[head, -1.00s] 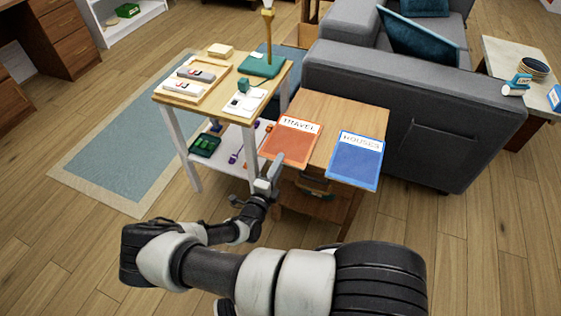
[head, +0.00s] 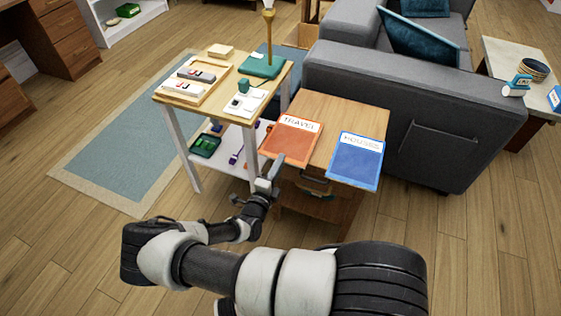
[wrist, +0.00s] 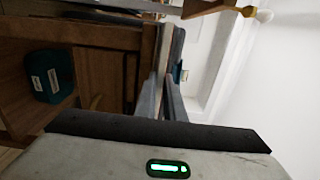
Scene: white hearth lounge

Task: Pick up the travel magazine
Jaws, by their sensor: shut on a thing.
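The orange travel magazine (head: 291,140) lies flat on the small wooden cabinet, its front-left part reaching past the top's edge. Its white title band is at the far end. My gripper (head: 278,163) is at the magazine's near edge in the head view, shut on that edge. In the wrist view my gripper's fingers (wrist: 172,95) are close together. The magazine is seen edge-on at best there and is hard to make out.
The blue houses magazine (head: 356,158) lies just right, on the cabinet (head: 330,110). A side table (head: 222,75) with trays and a lamp stands left. A grey sofa (head: 400,90) is behind. A teal item (wrist: 47,76) shows in the wrist view.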

